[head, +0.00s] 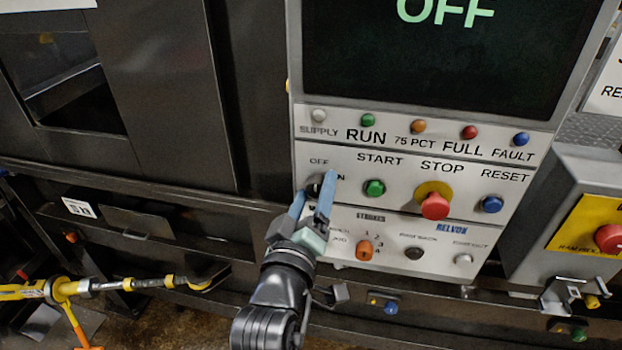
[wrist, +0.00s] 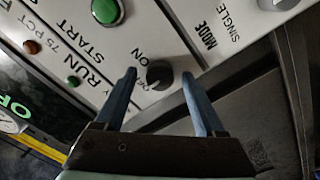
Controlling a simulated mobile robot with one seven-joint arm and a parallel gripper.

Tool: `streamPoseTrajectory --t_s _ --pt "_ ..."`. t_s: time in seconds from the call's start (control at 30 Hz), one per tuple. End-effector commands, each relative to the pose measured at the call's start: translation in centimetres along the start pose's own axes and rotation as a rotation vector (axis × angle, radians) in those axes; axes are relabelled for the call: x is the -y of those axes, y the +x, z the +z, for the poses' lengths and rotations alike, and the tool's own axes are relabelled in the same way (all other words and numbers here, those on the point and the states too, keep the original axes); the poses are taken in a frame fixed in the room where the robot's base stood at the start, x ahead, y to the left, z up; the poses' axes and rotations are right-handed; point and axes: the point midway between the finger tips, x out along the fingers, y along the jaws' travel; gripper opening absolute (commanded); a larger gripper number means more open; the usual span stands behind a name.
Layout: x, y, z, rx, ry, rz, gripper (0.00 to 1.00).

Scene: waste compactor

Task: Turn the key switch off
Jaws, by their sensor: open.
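The key switch is a dark round knob (wrist: 161,74) on the light panel, with an ON label beside it and an OFF label partly covered. My gripper (head: 315,186) has two blue fingers, open, one on each side of the knob. In the wrist view the gripper (wrist: 159,77) shows gaps between the fingers and the knob; I cannot tell their exact depth against it. Which mark the knob points to is unclear.
The screen (head: 430,60) above shows green OFF. Right of the switch are a green START button (head: 374,188), a red STOP button (head: 435,205) and a blue RESET button (head: 491,204). An orange selector (head: 365,250) lies below. A box with a red button (head: 609,238) juts out at right.

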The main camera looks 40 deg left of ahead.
Motion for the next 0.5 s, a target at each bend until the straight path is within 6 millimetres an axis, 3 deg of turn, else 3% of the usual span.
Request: streamPoseTrajectory --t_s 0.17,0.5 --pt "0.2 -1.2 0.2 0.0 0.001 -0.001 0.72" --pt "0.4 -7.4 0.4 0.001 0.001 -0.002 0.72"
